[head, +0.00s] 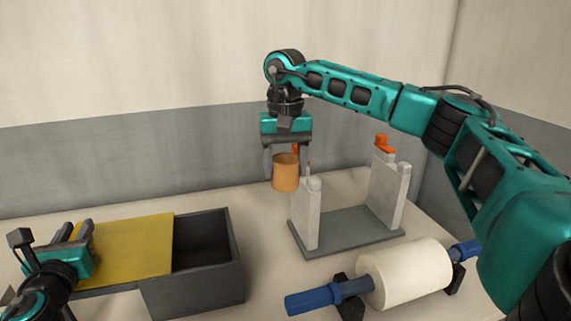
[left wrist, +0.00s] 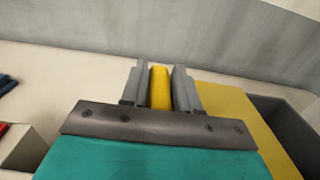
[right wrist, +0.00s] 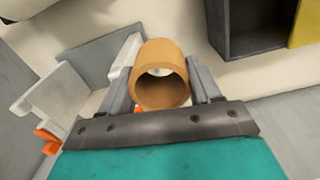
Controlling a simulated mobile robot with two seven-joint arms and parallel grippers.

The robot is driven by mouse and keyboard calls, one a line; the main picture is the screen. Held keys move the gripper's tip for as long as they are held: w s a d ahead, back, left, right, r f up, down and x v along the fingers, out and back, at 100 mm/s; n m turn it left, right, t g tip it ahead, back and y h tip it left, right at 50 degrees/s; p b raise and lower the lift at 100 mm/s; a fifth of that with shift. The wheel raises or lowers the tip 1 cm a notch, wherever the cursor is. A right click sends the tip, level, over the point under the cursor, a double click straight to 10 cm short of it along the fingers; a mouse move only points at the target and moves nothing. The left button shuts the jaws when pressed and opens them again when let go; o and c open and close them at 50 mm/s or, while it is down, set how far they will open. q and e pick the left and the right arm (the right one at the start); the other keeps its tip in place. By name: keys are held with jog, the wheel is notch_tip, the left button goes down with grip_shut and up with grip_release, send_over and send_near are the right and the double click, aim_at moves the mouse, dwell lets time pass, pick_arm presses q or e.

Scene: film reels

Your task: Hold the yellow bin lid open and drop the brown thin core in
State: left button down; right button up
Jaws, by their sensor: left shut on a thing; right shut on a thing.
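The yellow lid (head: 125,247) lies flat over the left part of a dark grey bin (head: 195,290). The bin's right part is uncovered and looks empty. My left gripper (head: 82,236) is shut on a yellow upright piece (left wrist: 160,88) on the lid's left side. The brown thin core (head: 286,175) is a short hollow tube. My right gripper (head: 287,165) is shut on it and holds it in the air, beyond and right of the bin, just left of the grey stand. In the right wrist view the core (right wrist: 158,65) sits between both fingers.
A grey stand (head: 345,232) with two pale, orange-topped posts stands right of the bin. A cream roll (head: 405,273) on a blue-ended shaft lies in front of it. A grey wall runs behind the table.

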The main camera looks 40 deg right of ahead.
jog(key=w+a+f, duration=0.2)
jog(key=w+a, duration=0.1)
jog(key=a, duration=0.5)
jog(key=w+a+f, duration=0.2)
jog(key=w+a, duration=0.2)
jog(key=a, duration=0.5)
jog(key=shift+w+a, duration=0.15)
jog(key=shift+a, duration=0.1)
dwell(0.7)
jog(key=shift+f, duration=1)
notch_tip(320, 180, down, 6)
jog(key=shift+f, duration=0.25)
jog(key=o, duration=1.1)
